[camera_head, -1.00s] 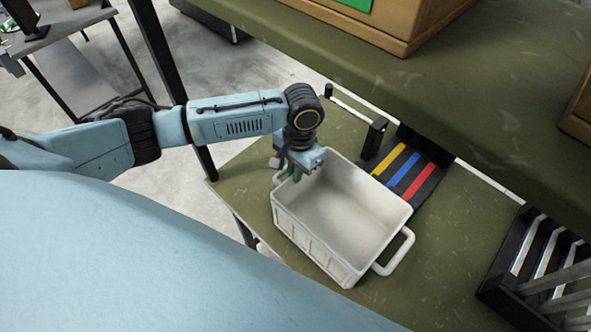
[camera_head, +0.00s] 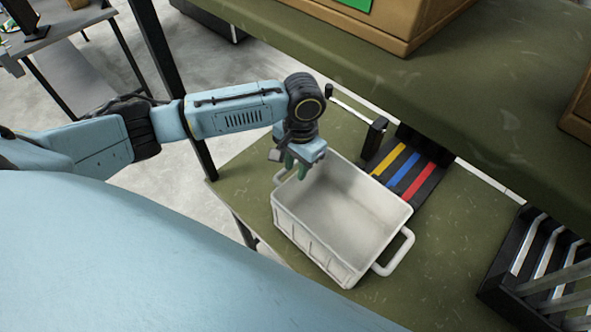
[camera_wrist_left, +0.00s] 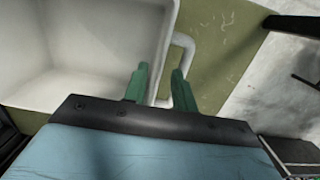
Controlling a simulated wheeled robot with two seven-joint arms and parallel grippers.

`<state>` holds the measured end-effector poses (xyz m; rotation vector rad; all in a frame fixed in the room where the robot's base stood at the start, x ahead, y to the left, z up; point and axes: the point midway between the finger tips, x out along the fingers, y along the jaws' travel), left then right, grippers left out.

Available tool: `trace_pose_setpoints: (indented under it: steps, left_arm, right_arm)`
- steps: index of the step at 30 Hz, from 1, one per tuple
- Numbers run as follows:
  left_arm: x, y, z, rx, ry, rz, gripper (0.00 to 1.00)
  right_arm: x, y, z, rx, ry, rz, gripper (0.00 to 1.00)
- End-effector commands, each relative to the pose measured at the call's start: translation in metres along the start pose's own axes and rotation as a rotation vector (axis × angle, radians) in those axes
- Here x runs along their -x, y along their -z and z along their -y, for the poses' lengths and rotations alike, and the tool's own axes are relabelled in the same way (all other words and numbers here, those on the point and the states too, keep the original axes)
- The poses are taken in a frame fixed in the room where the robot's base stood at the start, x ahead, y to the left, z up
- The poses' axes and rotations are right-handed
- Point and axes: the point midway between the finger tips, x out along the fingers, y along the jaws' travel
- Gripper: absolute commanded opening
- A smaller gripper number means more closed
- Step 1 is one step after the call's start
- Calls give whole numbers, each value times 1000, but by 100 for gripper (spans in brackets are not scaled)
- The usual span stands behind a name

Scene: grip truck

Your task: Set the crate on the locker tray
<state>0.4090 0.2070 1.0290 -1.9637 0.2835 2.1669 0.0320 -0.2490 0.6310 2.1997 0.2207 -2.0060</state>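The white crate (camera_head: 318,247) stands upright and empty on the green lower surface (camera_head: 240,185). One side handle (camera_head: 407,250) faces right. The other handle shows in the left wrist view (camera_wrist_left: 188,45) and is mostly hidden in the head view. My left gripper (camera_head: 298,172) is at the crate's far left corner, pointing down. Its green fingers are apart and empty; in the left wrist view (camera_wrist_left: 160,70) one appears over the crate's inside and the other by the handle. I cannot tell whether they touch it. No part is clearly identifiable as the locker tray. My right gripper is out of view.
A dark panel with yellow, blue and red stripes (camera_head: 408,172) lies behind the crate. A black slatted rack (camera_head: 535,262) stands at the right. A green upper shelf (camera_head: 470,110) with brown boxes overhangs the back. Bare surface lies right of the crate.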

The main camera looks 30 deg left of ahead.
Motion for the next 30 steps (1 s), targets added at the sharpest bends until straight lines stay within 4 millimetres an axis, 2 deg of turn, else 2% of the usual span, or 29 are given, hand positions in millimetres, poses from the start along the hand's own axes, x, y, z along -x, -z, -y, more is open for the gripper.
trace_pose_setpoints:
  steps: [3,9,14,15,17,24,30]
  left_arm:
    - [28,1,0,-1,0,-5,27]
    - [69,1,0,0,0,-4,27]
    - [90,1,0,0,0,-2,27]
    - [93,1,0,0,0,-1,23]
    - [95,2,0,0,0,-1,16]
    - [74,17,1,-2,5,10,16]
    - [66,25,2,0,6,22,16]
  right_arm:
    - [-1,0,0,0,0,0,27]
    - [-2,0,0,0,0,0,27]
    - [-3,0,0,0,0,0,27]
    - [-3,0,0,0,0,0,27]
    - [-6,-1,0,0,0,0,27]
    - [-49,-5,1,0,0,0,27]
    - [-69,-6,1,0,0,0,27]
